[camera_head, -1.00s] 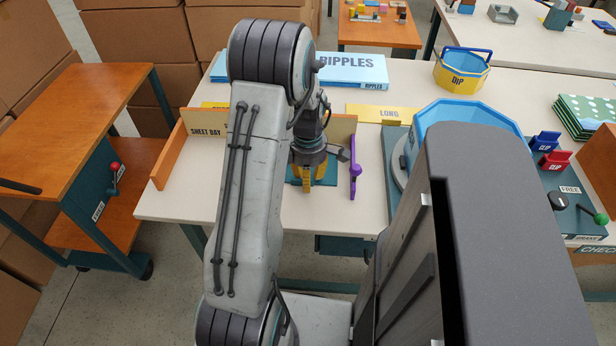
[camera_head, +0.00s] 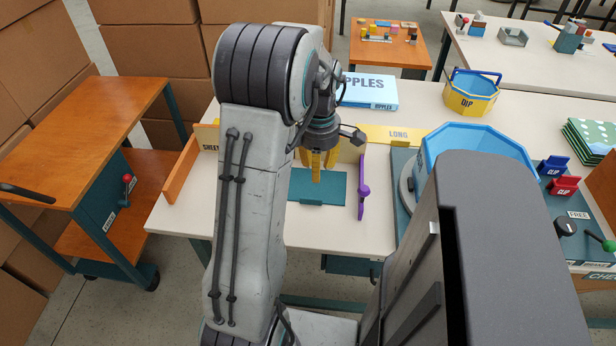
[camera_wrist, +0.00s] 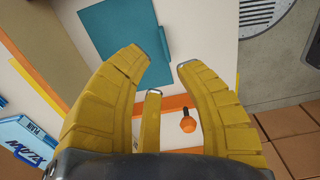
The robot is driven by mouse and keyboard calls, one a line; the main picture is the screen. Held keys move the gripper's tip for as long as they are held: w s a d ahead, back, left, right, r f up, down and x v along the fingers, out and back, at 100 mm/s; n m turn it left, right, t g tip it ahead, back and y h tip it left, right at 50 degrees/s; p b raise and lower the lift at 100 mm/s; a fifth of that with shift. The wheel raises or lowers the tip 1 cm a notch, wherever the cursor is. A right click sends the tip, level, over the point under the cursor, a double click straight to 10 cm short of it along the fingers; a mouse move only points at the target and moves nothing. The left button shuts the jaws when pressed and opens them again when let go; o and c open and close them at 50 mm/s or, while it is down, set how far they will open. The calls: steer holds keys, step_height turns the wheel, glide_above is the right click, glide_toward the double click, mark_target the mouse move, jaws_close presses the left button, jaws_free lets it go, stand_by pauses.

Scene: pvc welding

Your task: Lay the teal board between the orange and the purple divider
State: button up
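The teal board (camera_head: 332,187) lies flat on the table, in the space between the orange divider (camera_head: 180,172) and the purple divider (camera_head: 363,188). It is close to the purple divider; my arm hides the stretch towards the orange one. My gripper (camera_head: 318,172) is above the board's back part, with its yellow fingers pointing down. In the wrist view the fingers (camera_wrist: 163,72) are spread with nothing between them, and the teal board (camera_wrist: 120,38) lies beyond them at upper left, apart from them.
A yellow LONG sheet (camera_head: 392,134) lies behind and right of the purple divider. A blue-rimmed basin (camera_head: 475,140) stands to the right, and a RIPPLES box (camera_head: 370,92) lies at the back. An orange-topped cart (camera_head: 85,130) stands left of the table.

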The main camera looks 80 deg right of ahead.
steer(key=shift+r, duration=0.35)
steer(key=w+a+r+t+h, duration=0.1)
steer(key=w+a+r, duration=0.3)
steer(key=w+a, duration=0.6)
steer(key=w+a+r, duration=0.3)
steer(key=w+a, duration=0.4)
steer(key=w, duration=0.6)
steer(key=s+a+t+y, duration=0.1)
steer(key=s+a+t, duration=0.1)
steer(key=a, duration=2.1)
steer(key=shift+r+m, duration=0.4)
